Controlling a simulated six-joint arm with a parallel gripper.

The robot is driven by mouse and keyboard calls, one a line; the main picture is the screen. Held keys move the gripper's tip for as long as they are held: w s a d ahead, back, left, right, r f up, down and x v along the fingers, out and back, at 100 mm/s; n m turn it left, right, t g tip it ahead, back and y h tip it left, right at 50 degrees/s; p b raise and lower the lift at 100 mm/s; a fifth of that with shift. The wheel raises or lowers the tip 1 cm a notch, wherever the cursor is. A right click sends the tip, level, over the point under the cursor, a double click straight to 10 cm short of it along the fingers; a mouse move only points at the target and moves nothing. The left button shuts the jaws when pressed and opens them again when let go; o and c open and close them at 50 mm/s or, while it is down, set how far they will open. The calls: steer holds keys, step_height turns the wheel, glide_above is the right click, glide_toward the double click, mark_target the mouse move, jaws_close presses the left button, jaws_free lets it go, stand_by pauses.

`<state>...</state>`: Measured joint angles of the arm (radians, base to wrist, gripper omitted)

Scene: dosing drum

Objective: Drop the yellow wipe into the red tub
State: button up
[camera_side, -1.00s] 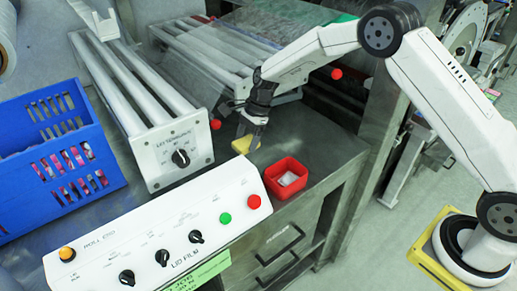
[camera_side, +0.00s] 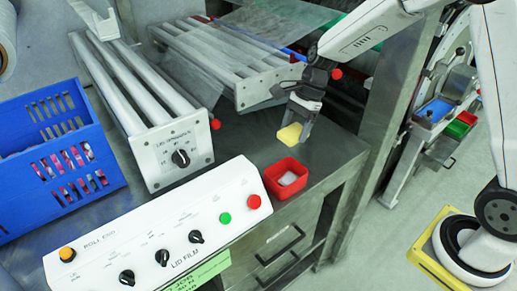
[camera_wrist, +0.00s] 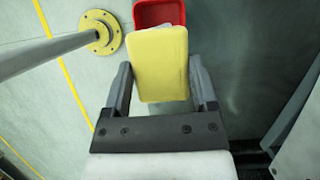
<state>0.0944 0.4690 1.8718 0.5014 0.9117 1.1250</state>
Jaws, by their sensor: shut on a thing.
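The yellow wipe (camera_side: 289,134) is a flat yellow piece held at my fingertips in the side view. In the wrist view the yellow wipe (camera_wrist: 159,63) lies between the two fingers and looks level. My gripper (camera_side: 300,127) is shut on it, above and behind the red tub; the fingers also show in the wrist view (camera_wrist: 160,82). The red tub (camera_side: 270,182) stands on the metal bench near its right edge, with something white inside. In the wrist view the red tub (camera_wrist: 147,14) shows just beyond the wipe, which partly covers it.
A white control panel (camera_side: 165,228) with knobs and buttons stands just left of the tub. A roller unit (camera_side: 170,158) is behind it, with a second roller unit (camera_side: 262,88) farther back. A blue crate (camera_side: 50,155) is at far left.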

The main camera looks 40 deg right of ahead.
steer(key=shift+s+d+r, duration=0.1)
steer(key=shift+s, duration=0.1)
steer(key=shift+f, duration=0.2)
steer(key=shift+f, duration=2.85)
